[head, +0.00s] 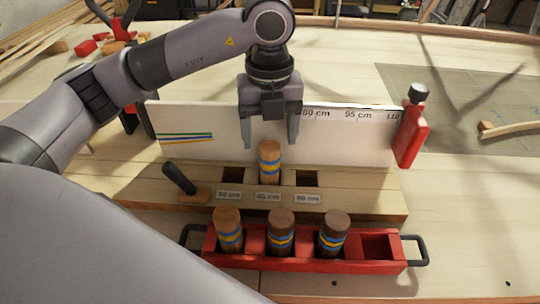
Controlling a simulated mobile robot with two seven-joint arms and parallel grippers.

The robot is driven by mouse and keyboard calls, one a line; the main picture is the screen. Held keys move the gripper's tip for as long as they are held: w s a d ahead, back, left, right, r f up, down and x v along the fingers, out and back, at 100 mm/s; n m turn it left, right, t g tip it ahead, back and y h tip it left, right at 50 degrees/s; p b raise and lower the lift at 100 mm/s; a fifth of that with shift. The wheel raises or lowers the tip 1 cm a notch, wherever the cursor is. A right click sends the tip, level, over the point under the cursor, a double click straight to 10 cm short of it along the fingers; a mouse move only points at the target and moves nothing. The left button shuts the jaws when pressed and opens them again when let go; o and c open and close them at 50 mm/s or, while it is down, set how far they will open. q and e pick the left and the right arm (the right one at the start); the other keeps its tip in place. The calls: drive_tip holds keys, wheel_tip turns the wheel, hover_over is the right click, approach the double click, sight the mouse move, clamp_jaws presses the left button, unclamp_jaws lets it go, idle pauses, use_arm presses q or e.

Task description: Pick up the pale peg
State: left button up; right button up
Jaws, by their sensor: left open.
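The pale peg (269,168), light wood with blue and yellow bands, stands upright in the middle hole of the wooden block (374,190). My left gripper (270,140) points down right at the peg's top. Its two fingers are apart, one to each side of the peg in the picture. I cannot tell whether they touch it. Three other banded pegs, a medium brown one (228,232) and two darker ones (281,235) (333,235), stand in the red tray (320,267). My right gripper is not in view.
The block's left hole (232,175) and right hole (307,179) are empty. The tray's rightmost compartment is empty.

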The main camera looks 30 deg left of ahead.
sight(270, 159)
use_arm(q)
wheel_tip(270, 159, down, 7)
drive_tip(key=shift+r+p, duration=0.1)
drive_tip(key=shift+p, duration=0.25)
drive_tip(key=c, duration=1.2)
